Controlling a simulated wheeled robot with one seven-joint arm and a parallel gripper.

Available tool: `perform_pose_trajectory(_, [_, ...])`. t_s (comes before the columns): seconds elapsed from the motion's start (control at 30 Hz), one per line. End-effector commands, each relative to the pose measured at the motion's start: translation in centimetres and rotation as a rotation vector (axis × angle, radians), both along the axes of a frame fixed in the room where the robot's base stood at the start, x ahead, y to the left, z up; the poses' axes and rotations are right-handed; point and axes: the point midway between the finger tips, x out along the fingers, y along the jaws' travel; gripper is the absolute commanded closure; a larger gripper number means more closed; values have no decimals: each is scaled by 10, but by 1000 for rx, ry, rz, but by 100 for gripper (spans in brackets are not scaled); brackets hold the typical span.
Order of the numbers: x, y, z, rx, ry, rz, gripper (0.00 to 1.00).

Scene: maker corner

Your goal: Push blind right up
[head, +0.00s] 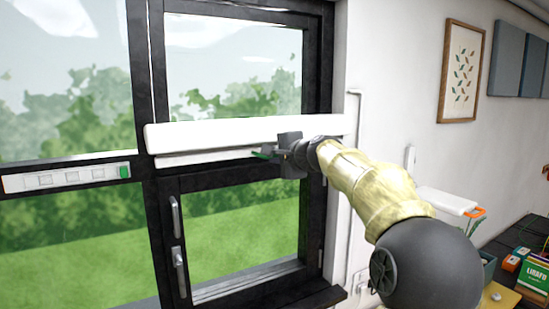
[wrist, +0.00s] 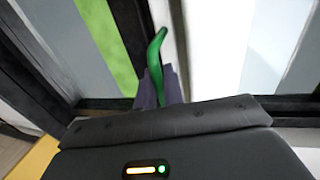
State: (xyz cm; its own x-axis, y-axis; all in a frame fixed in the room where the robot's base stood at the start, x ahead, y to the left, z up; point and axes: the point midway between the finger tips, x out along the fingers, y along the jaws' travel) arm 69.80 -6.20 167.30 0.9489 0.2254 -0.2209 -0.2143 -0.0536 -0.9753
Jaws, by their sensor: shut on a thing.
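The blind (head: 235,133) shows in the head view as a long white bar across the middle of the right window, with a thinner white strip (head: 205,156) just under it. A green handle (head: 266,151) sticks out by that strip. My gripper (head: 276,153) is at the handle, below the right part of the white bar. In the wrist view the green handle (wrist: 157,58) rises curved from between the dark fingers of my gripper (wrist: 160,88), which are shut on it. The handle's lower part is hidden by the fingers.
The black window frame (head: 140,95) surrounds the glass, with two grey window handles (head: 179,258) below the blind. A white strip with a green end (head: 65,178) crosses the left window. A wall and white rod (head: 352,190) stand at right, beyond them a cluttered dark bench (head: 520,240).

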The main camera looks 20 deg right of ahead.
Motion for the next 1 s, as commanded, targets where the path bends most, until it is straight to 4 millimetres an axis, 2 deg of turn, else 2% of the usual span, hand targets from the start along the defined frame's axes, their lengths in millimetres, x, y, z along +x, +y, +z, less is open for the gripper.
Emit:
perform_pose_trajectory(0.03, [-1, 0, 7, 0, -12, -3, 100])
perform_pose_trajectory(0.17, [-1, 0, 8, 0, -15, -5, 100])
perform_pose_trajectory(0.2, [-1, 0, 8, 0, -15, -5, 83])
perform_pose_trajectory(0.23, [-1, 0, 8, 0, -15, -5, 77])
perform_pose_trajectory(0.27, [-1, 0, 8, 0, -14, -5, 75])
perform_pose_trajectory(0.53, [-1, 0, 5, 0, -10, -2, 75])
perform_pose_trajectory(0.67, [-8, -1, 5, -1, -11, -2, 75])
perform_pose_trajectory(0.87, [-36, -9, 8, -2, -13, -7, 75])
perform_pose_trajectory(1.0, [-63, -16, 14, -3, -13, -9, 75])
